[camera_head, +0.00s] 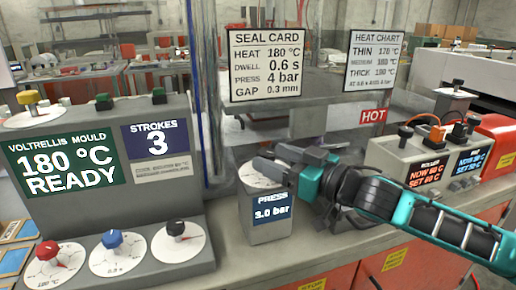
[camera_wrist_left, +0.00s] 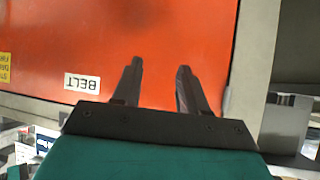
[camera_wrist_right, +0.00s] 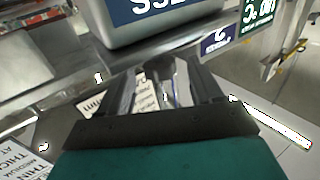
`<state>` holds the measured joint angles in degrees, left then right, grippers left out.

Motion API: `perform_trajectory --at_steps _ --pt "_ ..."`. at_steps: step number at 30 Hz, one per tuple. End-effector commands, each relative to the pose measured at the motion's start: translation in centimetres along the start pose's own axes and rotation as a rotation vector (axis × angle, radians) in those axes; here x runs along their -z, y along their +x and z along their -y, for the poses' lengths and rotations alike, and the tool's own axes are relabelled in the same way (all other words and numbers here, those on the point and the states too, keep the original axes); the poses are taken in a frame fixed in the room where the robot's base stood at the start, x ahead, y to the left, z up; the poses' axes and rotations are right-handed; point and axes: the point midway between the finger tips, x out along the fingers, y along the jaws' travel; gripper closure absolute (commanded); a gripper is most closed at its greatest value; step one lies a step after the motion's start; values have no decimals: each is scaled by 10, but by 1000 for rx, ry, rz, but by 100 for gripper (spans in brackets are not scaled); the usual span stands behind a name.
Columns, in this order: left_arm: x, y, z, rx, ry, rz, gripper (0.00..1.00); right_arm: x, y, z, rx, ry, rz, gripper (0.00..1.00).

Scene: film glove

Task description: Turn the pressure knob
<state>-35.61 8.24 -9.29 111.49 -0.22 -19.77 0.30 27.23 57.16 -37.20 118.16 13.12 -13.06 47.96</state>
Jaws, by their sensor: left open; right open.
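The pressure unit is a grey box (camera_head: 270,222) with a screen reading "PRESS 3.0 bar". A white round dial (camera_head: 254,178) lies on its top. The knob itself cannot be made out; my right gripper covers that part of the dial. My right gripper (camera_head: 277,162) is open, its dark fingers over the dial from the right. I cannot tell whether they touch anything. In the right wrist view its fingers (camera_wrist_right: 165,88) are apart, with the box (camera_wrist_right: 150,28) beyond them. My left gripper (camera_wrist_left: 158,85) is open and empty, facing an orange panel (camera_wrist_left: 150,40) labelled "BELT".
A seal card (camera_head: 268,66) lists 4 bar for press. The mould console (camera_head: 100,165) at left has red, blue and black knobs on its sloped front. A grey roller unit (camera_head: 420,165) stands at right, behind my right arm. A "HOT" sign (camera_head: 373,116) hangs behind.

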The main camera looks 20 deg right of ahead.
Motion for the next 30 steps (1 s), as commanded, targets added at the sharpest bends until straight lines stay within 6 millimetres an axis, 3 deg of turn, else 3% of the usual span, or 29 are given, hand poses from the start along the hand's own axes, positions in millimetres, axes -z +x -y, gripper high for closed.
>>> perform_trajectory --at_steps 9,22,30 --pt "1 -4 1 3 1 -2 57 1 41 0 0 2 -3 35" --pt "0 -4 0 1 1 3 57 0 49 0 0 1 0 35" --pt "0 -4 -1 -1 1 4 57 0 49 0 0 1 0 60"
